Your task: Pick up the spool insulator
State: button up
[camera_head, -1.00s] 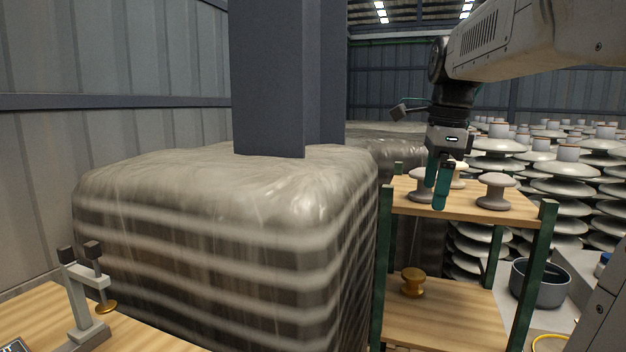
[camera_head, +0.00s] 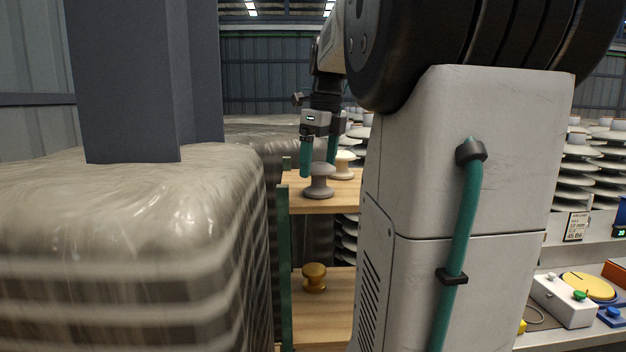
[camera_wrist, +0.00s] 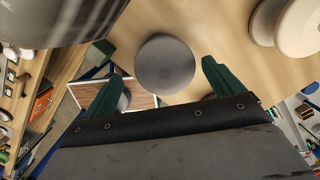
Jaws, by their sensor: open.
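A grey spool insulator (camera_head: 319,182) stands upright on the upper wooden shelf. In the wrist view its round top (camera_wrist: 165,63) lies between the two teal fingers. My gripper (camera_head: 319,162) is open and points down at this spool, with the fingertips around its top level. I cannot tell whether either finger touches it. A cream spool (camera_head: 343,165) stands just behind it to the right, and also shows at the upper right of the wrist view (camera_wrist: 298,27). A brown-gold spool (camera_head: 314,277) stands on the lower shelf.
A large wrapped pallet load (camera_head: 130,230) stands left of the rack, close to its green post (camera_head: 284,265). My own arm hides the right part of the rack. A bench with a control box (camera_head: 562,300) is at the lower right. Stacked disc insulators (camera_head: 585,170) stand behind.

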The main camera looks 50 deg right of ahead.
aim_at(318, 178)
jog(key=f, duration=0.5)
jog(key=shift+w+d, duration=0.35)
jog(key=shift+w, duration=0.05)
jog(key=c, duration=1.3)
jog(key=shift+r, duration=0.1)
jog(key=shift+c, duration=0.2)
